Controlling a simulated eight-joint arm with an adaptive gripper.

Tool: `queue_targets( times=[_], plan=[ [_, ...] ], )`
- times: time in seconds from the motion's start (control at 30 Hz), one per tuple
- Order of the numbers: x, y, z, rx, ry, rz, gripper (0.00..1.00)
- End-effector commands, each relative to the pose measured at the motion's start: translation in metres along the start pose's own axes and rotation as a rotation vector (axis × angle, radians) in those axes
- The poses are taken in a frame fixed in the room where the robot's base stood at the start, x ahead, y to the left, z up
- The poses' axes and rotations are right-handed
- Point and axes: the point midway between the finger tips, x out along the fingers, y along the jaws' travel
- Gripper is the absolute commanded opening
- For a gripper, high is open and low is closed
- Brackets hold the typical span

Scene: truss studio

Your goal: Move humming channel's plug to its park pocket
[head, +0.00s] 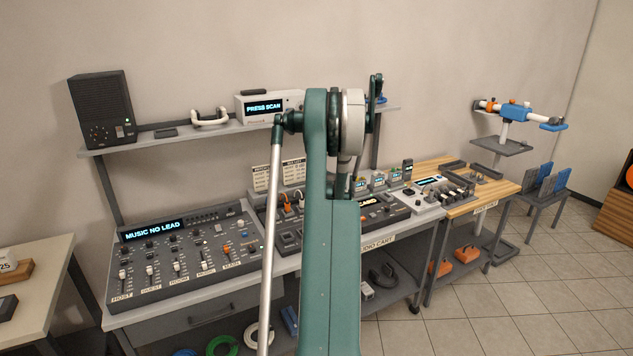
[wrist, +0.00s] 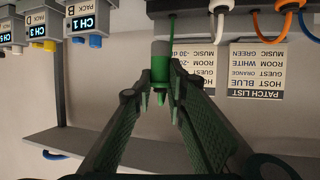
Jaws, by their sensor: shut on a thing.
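A green plug (wrist: 161,62) with a grey-green body is between the fingertips of my gripper (wrist: 163,88) in the wrist view. My gripper is shut on it, and a green cable (wrist: 172,27) runs from it toward the top edge. Whether the plug touches the panel behind it is unclear. The mixer display (head: 153,230) in the head view reads "MUSIC NO LEAD". The patch list (wrist: 256,70) pairs music with green. My arm hides the gripper and plug in the head view. I cannot make out the park pocket.
Orange (wrist: 255,22), white (wrist: 281,20) and blue (wrist: 309,22) cables hang beside the plug in the wrist view. Packs with channel displays (wrist: 84,22) stand at the left. A shelf (head: 165,142) runs above the mixer (head: 190,262) in the head view.

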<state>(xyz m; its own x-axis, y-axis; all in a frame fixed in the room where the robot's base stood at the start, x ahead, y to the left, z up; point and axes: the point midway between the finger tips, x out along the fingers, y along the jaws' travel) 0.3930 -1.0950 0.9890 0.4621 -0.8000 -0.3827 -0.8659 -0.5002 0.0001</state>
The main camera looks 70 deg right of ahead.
Motion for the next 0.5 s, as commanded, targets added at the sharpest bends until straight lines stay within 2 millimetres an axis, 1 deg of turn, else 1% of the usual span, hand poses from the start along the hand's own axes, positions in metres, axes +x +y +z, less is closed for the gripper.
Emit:
queue_targets(
  times=[0.17, 0.27, 0.37, 0.5],
  plan=[
    [-0.001, 0.002, 0.002, 0.000, 0.000, -0.003, 0.03],
    [-0.004, 0.005, 0.007, -0.003, -0.001, -0.009, 0.03],
    [-0.010, 0.011, 0.014, -0.007, 0.000, -0.021, 0.03],
    [-0.024, 0.022, 0.030, -0.019, 0.000, -0.054, 0.03]
  ],
)
